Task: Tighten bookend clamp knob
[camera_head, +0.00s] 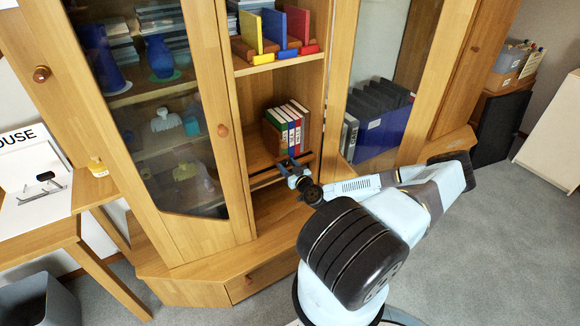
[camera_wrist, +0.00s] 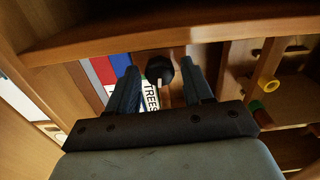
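A dark round knob (camera_wrist: 160,70) with a pale mark shows in the wrist view, in front of the books. My gripper (camera_wrist: 160,82) is open, with one finger on each side of the knob and a visible gap to each. Whether the knob lies fully between the fingertips in depth I cannot tell. In the head view my gripper (camera_head: 292,168) is inside the middle shelf bay, just in front of the row of books (camera_head: 287,128). A dark bar (camera_head: 266,180) crosses the bay beside it. The knob is too small or hidden to make out there.
A shelf board (camera_wrist: 110,42) runs close above the fingers in the wrist view. Glass doors (camera_head: 165,110) flank the bay on the left. Coloured holders (camera_head: 275,35) stand on the shelf above.

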